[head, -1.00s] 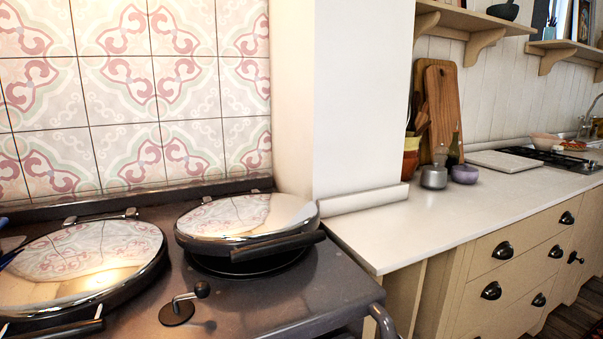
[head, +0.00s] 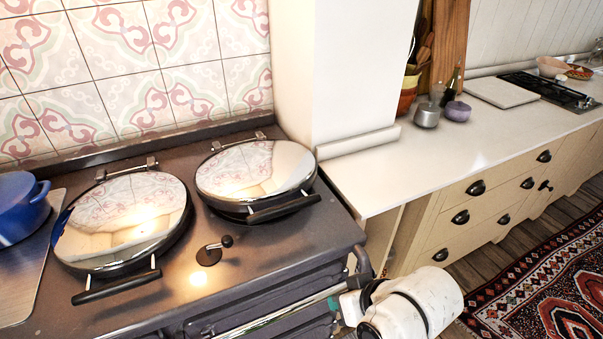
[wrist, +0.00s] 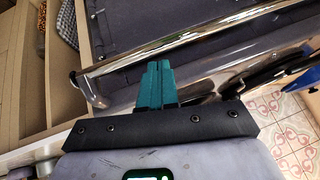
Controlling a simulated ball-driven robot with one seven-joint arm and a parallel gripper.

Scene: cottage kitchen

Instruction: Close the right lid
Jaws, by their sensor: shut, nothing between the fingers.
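The right lid (head: 255,168) is a shiny round dome on the dark range, hinged at the back, with a dark bar handle (head: 284,207) at its front. It lies nearly flat over its hotplate; a dark band shows under its front edge, and I cannot tell whether it is fully seated. My gripper (head: 334,304) is at the lower right in the head view, in front of the range and below the right lid, apart from it. In the wrist view its teal fingers (wrist: 157,76) are together and empty, close to the range's shiny front rail (wrist: 190,36).
The left lid (head: 122,222) lies down beside the right one. A blue pot (head: 22,207) stands at the far left. A small dark knob fitting (head: 213,252) sits on the range top. A white counter (head: 400,165) with drawers adjoins on the right, and a patterned rug (head: 545,285) lies on the floor.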

